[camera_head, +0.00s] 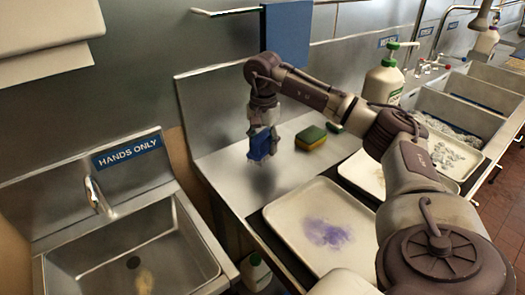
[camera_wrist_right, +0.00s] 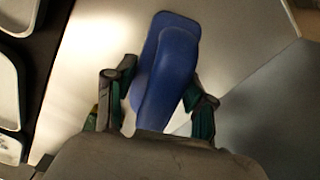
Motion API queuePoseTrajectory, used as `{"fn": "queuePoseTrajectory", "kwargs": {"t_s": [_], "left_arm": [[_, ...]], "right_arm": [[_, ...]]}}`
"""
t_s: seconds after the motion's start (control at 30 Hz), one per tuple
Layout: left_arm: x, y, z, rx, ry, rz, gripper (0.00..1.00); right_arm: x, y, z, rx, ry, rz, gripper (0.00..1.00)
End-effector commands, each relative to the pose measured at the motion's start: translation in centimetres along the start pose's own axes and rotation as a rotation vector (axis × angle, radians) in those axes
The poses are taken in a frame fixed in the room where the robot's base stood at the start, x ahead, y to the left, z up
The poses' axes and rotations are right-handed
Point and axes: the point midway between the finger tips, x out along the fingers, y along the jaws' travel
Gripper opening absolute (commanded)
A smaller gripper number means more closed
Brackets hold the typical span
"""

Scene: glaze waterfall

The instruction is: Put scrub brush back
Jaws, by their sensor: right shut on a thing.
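The scrub brush (camera_head: 262,144) is blue, and my right gripper (camera_head: 263,132) is shut on it. The gripper holds it over the left part of the steel counter (camera_head: 228,160), with a shadow on the steel below. In the right wrist view the blue brush (camera_wrist_right: 168,65) lies between the two fingers (camera_wrist_right: 152,105), its long body pointing away from the gripper. Its bristles cannot be made out. My left gripper is not in view.
A yellow and green sponge (camera_head: 311,137) lies right of the brush. A tray with a purple stain (camera_head: 285,215) is in front, and a white bottle (camera_head: 384,82) stands behind my arm.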

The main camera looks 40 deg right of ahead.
Motion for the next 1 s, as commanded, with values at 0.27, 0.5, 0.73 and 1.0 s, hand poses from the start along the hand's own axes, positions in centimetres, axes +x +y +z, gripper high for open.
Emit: {"fn": "queuePoseTrajectory", "kwargs": {"t_s": [0.27,0.5,0.73,1.0], "left_arm": [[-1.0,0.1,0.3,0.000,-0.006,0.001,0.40],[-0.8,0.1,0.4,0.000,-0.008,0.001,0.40],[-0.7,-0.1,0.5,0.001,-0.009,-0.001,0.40],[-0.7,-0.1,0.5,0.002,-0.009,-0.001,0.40]], "right_arm": [[3.2,-0.2,-0.1,0.000,-0.002,0.003,0.16],[3.5,-0.3,-0.1,-0.001,0.000,0.001,0.16],[3.8,-0.3,-0.1,0.000,-0.001,0.001,0.69],[3.7,-0.3,-0.1,0.000,-0.001,0.001,0.79]]}}
